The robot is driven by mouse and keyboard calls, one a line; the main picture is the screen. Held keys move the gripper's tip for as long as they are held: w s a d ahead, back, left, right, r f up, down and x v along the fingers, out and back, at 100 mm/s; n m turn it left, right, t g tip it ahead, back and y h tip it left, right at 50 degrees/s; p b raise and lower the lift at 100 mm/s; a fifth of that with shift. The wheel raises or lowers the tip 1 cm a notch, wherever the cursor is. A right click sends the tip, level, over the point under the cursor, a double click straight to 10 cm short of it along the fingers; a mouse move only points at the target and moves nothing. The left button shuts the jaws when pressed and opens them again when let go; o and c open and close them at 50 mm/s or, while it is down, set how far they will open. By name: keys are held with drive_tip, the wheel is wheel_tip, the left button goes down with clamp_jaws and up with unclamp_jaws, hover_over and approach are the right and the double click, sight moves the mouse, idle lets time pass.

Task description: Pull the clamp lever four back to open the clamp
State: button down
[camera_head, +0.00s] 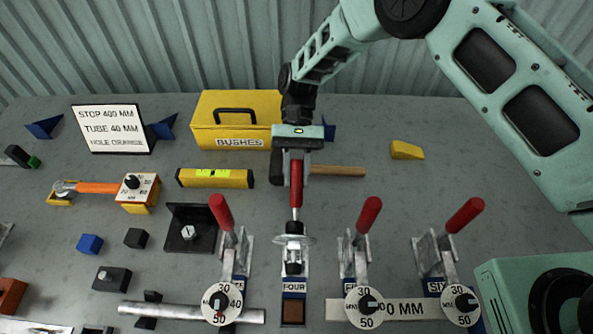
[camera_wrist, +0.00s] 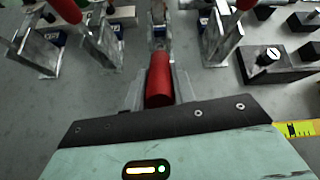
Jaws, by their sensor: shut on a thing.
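The clamp labelled FOUR (camera_head: 293,262) stands at the front middle of the table. Its red-handled lever (camera_head: 296,186) points back, away from the front edge, up to my gripper. My gripper (camera_head: 296,165) is shut on the red handle. In the wrist view the red handle (camera_wrist: 159,80) lies between the two fingers (camera_wrist: 158,95), with the clamp's metal body beyond it. A brown block (camera_head: 293,310) sits in front of the FOUR label. The fingertips are partly hidden behind the handle in the head view.
Neighbouring clamps with upright red levers stand left (camera_head: 221,212) and right (camera_head: 369,215), with another (camera_head: 464,214) farther right. A yellow level (camera_head: 215,178), a yellow BUSHES box (camera_head: 236,112) and a wooden-handled hammer (camera_head: 338,171) lie close behind and beside my gripper.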

drive_tip(key=shift+w+f, duration=0.1)
drive_tip(key=shift+w, duration=0.05)
drive_tip(key=c, duration=1.1)
unclamp_jaws()
drive_tip(key=shift+c, duration=0.2)
drive_tip(key=b+v, duration=0.5)
drive_tip(key=v, duration=0.7)
